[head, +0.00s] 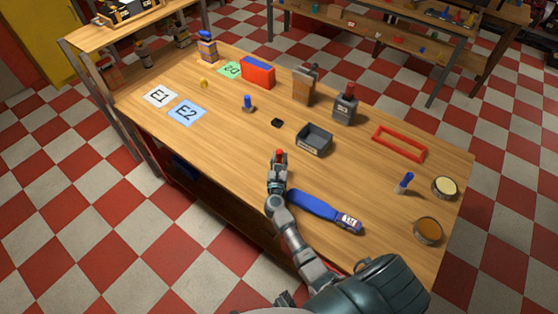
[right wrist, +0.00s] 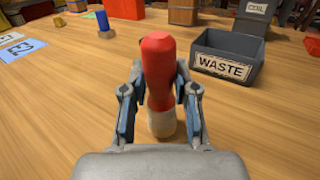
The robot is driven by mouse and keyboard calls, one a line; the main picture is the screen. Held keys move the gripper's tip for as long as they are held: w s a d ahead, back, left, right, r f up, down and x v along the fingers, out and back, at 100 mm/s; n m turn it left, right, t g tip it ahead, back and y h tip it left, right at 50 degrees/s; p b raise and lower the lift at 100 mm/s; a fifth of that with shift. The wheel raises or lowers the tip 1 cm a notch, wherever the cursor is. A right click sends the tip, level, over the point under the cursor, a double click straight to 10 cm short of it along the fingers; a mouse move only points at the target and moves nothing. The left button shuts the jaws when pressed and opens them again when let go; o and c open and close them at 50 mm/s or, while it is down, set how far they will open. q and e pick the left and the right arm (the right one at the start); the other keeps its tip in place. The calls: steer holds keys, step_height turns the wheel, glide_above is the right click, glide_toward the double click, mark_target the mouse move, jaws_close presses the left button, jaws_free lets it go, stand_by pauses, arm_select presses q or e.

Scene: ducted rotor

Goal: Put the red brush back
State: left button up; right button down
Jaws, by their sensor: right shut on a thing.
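The red brush (right wrist: 158,75) stands upright between the fingers of my right gripper (right wrist: 157,105) in the right wrist view. It has a rounded red handle and a pale lower end close to the table top; I cannot tell whether it touches. In the head view only the red tip of the brush (head: 280,153) shows above my right gripper (head: 279,163), which is shut on it over the front middle of the table. My left gripper is not in view.
The grey WASTE bin (head: 314,140) stands just beyond my right gripper. Cards E1 (head: 159,96) and E2 (head: 187,113) lie at left. A red frame (head: 399,143) and two round tins (head: 445,187) are at right. Bare wood lies left of the gripper.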

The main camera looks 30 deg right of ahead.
steer(key=shift+f, duration=0.4)
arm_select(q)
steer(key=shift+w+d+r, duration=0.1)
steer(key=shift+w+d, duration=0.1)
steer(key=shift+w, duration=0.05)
arm_select(e)
steer(key=shift+d, duration=0.25)
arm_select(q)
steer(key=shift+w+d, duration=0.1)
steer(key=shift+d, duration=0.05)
arm_select(e)
steer(key=shift+d+f, duration=0.1)
steer(key=c, duration=0.9)
jaws_free()
steer(key=shift+a, duration=0.2)
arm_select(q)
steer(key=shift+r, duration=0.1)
